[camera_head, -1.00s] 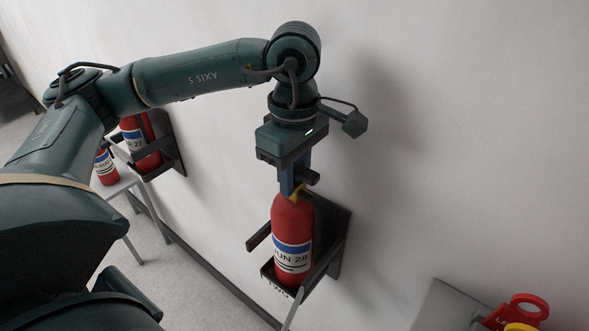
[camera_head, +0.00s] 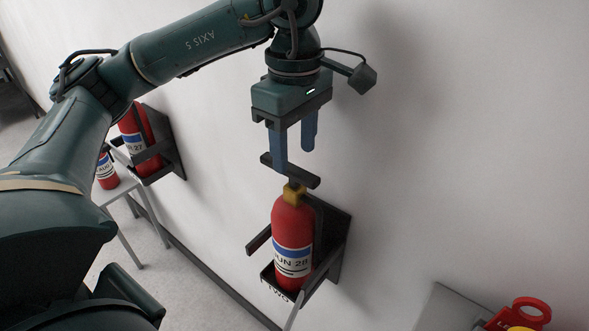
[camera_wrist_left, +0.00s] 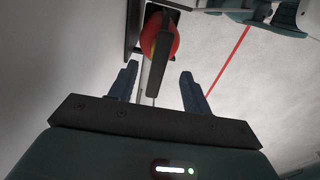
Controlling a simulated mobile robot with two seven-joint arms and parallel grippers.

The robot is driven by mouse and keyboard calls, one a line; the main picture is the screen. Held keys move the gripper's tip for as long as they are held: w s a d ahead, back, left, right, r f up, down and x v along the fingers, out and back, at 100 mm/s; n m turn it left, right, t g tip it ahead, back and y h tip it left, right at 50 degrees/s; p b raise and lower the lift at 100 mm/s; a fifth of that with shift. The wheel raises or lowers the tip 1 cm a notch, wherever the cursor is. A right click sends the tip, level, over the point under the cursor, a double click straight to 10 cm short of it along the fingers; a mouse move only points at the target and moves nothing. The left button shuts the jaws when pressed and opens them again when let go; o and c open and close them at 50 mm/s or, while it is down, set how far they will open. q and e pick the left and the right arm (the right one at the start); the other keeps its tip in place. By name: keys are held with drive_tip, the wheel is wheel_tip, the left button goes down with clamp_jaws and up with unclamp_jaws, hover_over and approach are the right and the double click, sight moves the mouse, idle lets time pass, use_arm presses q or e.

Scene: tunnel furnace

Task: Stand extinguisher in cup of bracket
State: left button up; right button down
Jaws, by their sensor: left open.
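A red extinguisher (camera_head: 292,232) with a blue and white label reading "JUN 28" stands upright in the cup of a black wall bracket (camera_head: 336,236). Its yellow neck (camera_head: 294,193) and black handle (camera_head: 291,171) are bare on top. My left gripper (camera_head: 295,160) is open above it, with its blue fingers apart and empty around the level of the handle. In the left wrist view the fingers (camera_wrist_left: 160,78) are spread to either side of the dark handle, with the red extinguisher body (camera_wrist_left: 158,38) beyond. My right gripper is not in view.
Another bracket (camera_head: 170,150) on the wall at left holds a red extinguisher (camera_head: 137,133). A smaller extinguisher (camera_head: 106,170) stands on a small table (camera_head: 116,190) beside it. Red and yellow items (camera_head: 524,312) sit at the lower right. The wall above the bracket is clear.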

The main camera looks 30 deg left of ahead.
use_arm(q)
wheel_tip(320, 180, up, 6)
drive_tip(key=shift+f+p, duration=0.1)
drive_tip(key=shift+p, duration=0.3)
idle(0.4)
